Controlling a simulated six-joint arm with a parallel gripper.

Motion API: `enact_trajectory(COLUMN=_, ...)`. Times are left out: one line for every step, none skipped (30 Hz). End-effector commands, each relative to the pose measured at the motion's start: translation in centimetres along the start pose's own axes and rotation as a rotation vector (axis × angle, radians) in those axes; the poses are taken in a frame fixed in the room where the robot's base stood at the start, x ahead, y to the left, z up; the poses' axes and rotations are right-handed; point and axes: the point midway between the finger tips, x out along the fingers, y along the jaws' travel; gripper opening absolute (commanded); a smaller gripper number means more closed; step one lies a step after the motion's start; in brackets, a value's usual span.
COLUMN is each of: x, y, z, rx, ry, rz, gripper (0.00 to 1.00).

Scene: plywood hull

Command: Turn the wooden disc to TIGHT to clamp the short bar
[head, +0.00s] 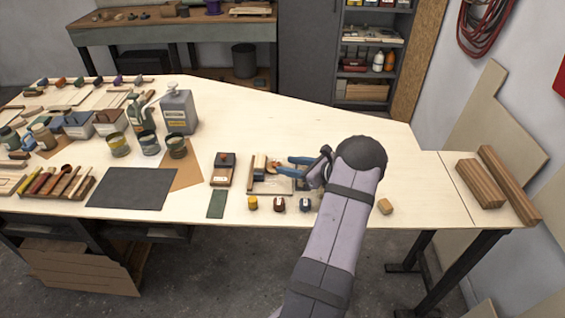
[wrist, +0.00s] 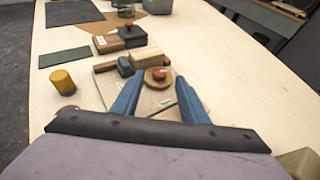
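The wooden disc (wrist: 158,77), with a small reddish-brown knob on top, sits on a pale board (wrist: 104,86). In the wrist view it appears between the tips of my gripper's blue fingers (wrist: 159,80). The fingers are spread; I cannot tell whether they touch the disc. A pale wooden bar (wrist: 146,57) lies just beyond the disc, beside a dark block (wrist: 124,68). In the head view my gripper (head: 282,166) reaches in from the right over the board (head: 268,187). The TIGHT marking is too small to read.
A wooden block with a black top (head: 223,168) stands left of the board. A yellow cylinder (head: 252,203) and two small dark pieces (head: 292,205) lie in front. A dark mat (head: 132,188) and several cans are farther left. The table behind is clear.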

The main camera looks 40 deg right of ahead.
Motion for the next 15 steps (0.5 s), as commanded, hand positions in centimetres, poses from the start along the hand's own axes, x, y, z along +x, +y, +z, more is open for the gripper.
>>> enact_trajectory(x=0.7, y=0.1, z=0.2, rx=0.002, ry=0.001, rz=0.002, gripper=0.4)
enact_trajectory(x=1.1, y=0.1, z=0.2, rx=0.001, ry=0.001, rz=0.002, gripper=0.4)
enact_trajectory(x=1.5, y=0.1, z=0.2, rx=0.001, ry=0.001, rz=0.003, gripper=0.4)
enact_trajectory(x=1.9, y=0.1, z=0.1, rx=0.001, ry=0.001, rz=0.003, gripper=0.4)
enact_trajectory(x=2.1, y=0.1, z=0.2, rx=0.001, ry=0.0, rz=0.002, gripper=0.4)
enact_trajectory(x=2.5, y=0.0, z=0.1, rx=0.001, ry=0.0, rz=0.001, gripper=0.4)
enact_trajectory(x=2.7, y=0.0, z=0.1, rx=0.002, ry=0.0, rz=0.001, gripper=0.4)
enact_trajectory(x=2.9, y=0.1, z=0.1, rx=0.002, ry=0.0, rz=0.001, gripper=0.4)
enact_trajectory(x=3.1, y=0.0, z=0.1, rx=0.001, ry=0.0, rz=0.001, gripper=0.4)
enact_trajectory(x=3.2, y=0.0, z=0.1, rx=0.001, ry=0.0, rz=0.0, gripper=0.4)
enact_trajectory(x=3.3, y=0.0, z=0.1, rx=0.0, ry=0.0, rz=0.0, gripper=0.4)
enact_trajectory(x=3.4, y=0.0, z=0.0, rx=0.0, ry=0.001, rz=0.0, gripper=0.4)
enact_trajectory(x=3.5, y=0.0, z=0.0, rx=0.001, ry=0.001, rz=0.0, gripper=0.4)
enact_trajectory(x=3.5, y=0.0, z=0.0, rx=0.001, ry=0.001, rz=0.0, gripper=0.4)
enact_trajectory(x=3.5, y=0.0, z=0.0, rx=0.001, ry=0.0, rz=-0.001, gripper=0.4)
